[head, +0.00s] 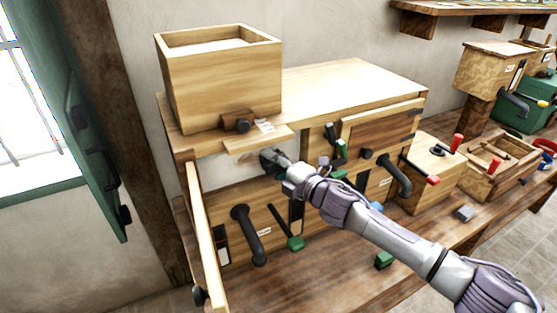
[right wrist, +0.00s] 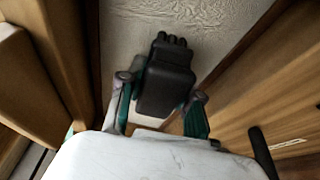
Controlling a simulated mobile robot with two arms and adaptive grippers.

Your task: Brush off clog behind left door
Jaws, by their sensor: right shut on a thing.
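My right gripper (head: 283,168) reaches in under the hopper at the upper left of the wooden machine. In the right wrist view my right gripper (right wrist: 160,105) is shut on a black block with rounded lobes at its far end, which looks like the brush (right wrist: 165,78). The brush's dark end (head: 268,158) shows only in part in the head view. The left door (head: 205,240) stands open, seen nearly edge-on, with a dark knob at its bottom. I cannot make out the clog. My left gripper is not in view.
The hopper box (head: 220,85) stands on the machine above my gripper. A black curved handle (head: 248,235) and a green-tipped lever (head: 293,240) stick out from the front. Wooden boxes with red-knobbed levers (head: 437,158) stand farther right. A green block (head: 384,259) lies on the bench.

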